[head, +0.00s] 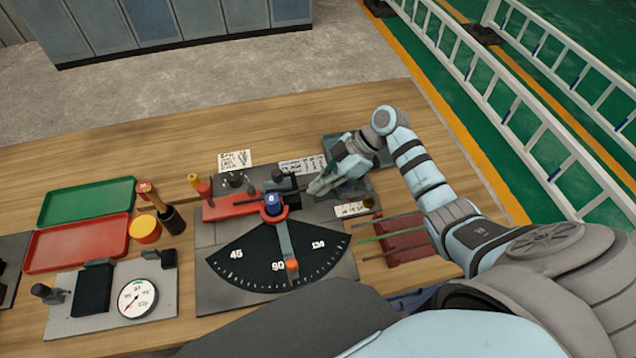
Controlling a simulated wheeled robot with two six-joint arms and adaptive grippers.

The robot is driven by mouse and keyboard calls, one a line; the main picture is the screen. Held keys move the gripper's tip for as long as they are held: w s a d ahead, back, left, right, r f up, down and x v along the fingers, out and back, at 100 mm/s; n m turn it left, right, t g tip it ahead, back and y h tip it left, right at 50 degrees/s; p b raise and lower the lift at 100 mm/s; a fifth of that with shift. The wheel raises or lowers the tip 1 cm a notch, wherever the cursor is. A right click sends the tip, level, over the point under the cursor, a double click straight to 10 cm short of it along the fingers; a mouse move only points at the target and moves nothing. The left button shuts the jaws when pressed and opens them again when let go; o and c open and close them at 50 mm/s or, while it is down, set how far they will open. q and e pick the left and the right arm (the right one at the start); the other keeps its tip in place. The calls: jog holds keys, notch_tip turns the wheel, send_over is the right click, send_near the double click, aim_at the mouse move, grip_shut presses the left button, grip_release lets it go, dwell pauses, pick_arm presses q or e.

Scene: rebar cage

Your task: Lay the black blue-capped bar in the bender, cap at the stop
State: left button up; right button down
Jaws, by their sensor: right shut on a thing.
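The bender (277,255) stands on a grey plate at the middle of the bench. It has a black angle dial, a red block (228,208), a blue centre pin (273,203) and a lever with an orange knob. My right gripper (317,187) comes in from the right, just above the bender's back right side. It is shut on a thin dark bar (298,190) that reaches left toward the blue pin. I cannot make out its blue cap, nor whether it rests in the bender. My left gripper is out of view.
More thin bars lie over a dark red tray (408,240) on the right. Green (88,203) and red (75,243) trays, an orange-topped round thing (145,228) and a dial gauge (137,298) stand left.

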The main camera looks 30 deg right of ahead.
jog(key=c, duration=1.7)
grip_release()
jog(key=v, duration=1.2)
jog(key=shift+s+d, duration=0.1)
notch_tip(320, 180, up, 6)
jog(key=p, duration=0.6)
